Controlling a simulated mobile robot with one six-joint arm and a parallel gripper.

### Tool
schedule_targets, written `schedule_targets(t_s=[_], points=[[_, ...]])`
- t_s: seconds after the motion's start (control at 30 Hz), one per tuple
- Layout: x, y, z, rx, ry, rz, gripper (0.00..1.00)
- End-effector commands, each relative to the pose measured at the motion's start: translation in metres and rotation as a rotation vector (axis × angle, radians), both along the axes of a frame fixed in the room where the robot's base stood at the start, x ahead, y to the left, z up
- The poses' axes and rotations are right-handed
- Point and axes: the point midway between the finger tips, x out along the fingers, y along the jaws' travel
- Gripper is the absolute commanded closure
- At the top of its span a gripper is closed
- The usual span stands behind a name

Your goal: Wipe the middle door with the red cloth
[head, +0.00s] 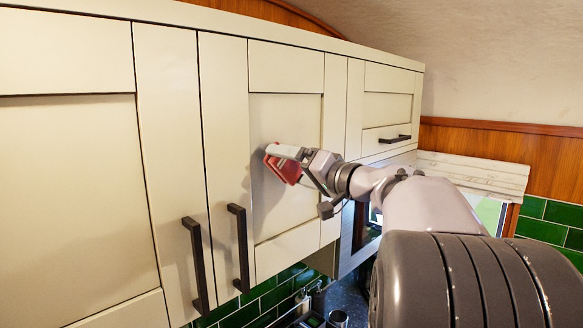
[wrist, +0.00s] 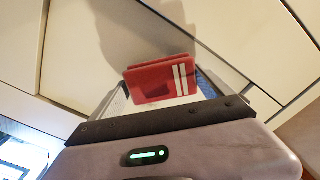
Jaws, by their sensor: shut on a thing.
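The middle door (head: 285,120) is a cream panelled cupboard door with a dark vertical handle (head: 240,248) at its lower left. My gripper (head: 277,158) is in front of its recessed panel and shut on the red cloth (head: 283,170). In the wrist view the red cloth (wrist: 160,80) looks like a folded pad with two pale stripes at its right end. It is held between the fingertips, close to the cream door panel (wrist: 135,30). I cannot tell whether the cloth touches the door. The gripper hides part of the panel's right side.
A left door (head: 70,190) with its own dark handle (head: 195,265) and a right cupboard front (head: 388,105) with a horizontal handle (head: 394,139) flank the middle door. Green tiles (head: 270,297) and small items on a dark counter lie below. My arm fills the lower right.

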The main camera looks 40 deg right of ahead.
Motion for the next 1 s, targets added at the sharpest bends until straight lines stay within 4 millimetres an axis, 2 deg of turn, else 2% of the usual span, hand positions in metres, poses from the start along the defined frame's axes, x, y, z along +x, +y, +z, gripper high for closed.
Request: schedule_targets(t_s=[0.57, 0.83, 1.0], points=[[0.011, 0.001, 0.000, -0.001, 0.000, 0.000, 0.42], [0.011, -0.026, -0.001, -0.001, 0.000, -0.001, 0.42], [0.011, -0.034, 0.000, 0.000, 0.000, 0.000, 0.42]])
